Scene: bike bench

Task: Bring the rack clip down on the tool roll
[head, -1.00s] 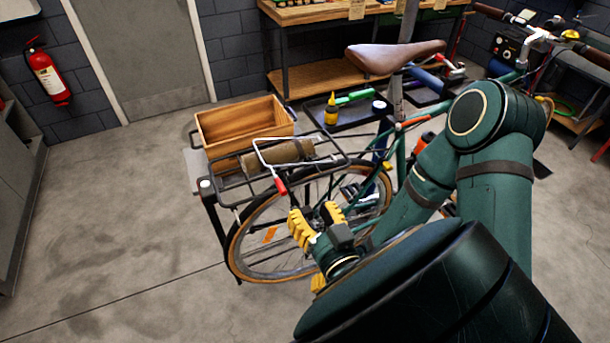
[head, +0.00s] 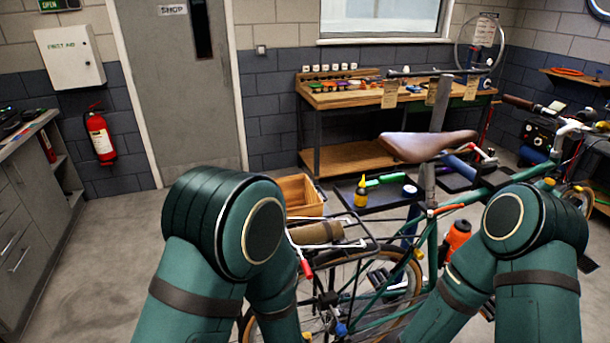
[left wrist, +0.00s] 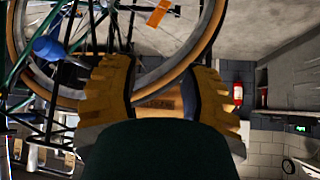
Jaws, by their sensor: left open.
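The rack clip (head: 307,268) is a silver wire loop with a red tip at the rear rack of the green bicycle. The tool roll (head: 316,233) is a brown rolled bundle lying on the rack beside the clip's wire. I cannot tell whether the clip touches the roll. My left gripper (left wrist: 160,95) shows yellow ridged fingers spread apart with nothing held, near the bicycle's rear wheel (left wrist: 190,50). In the head view my left forearm hides the left gripper and part of the rack. My right arm shows at the right, but its gripper is out of view.
A wooden crate (head: 300,193) sits just behind the roll. A dark tray with a yellow bottle (head: 361,192) stands beyond the rack. The brown saddle (head: 428,146) rises to the right. A workbench (head: 390,97) lines the back wall. Floor is clear at the left.

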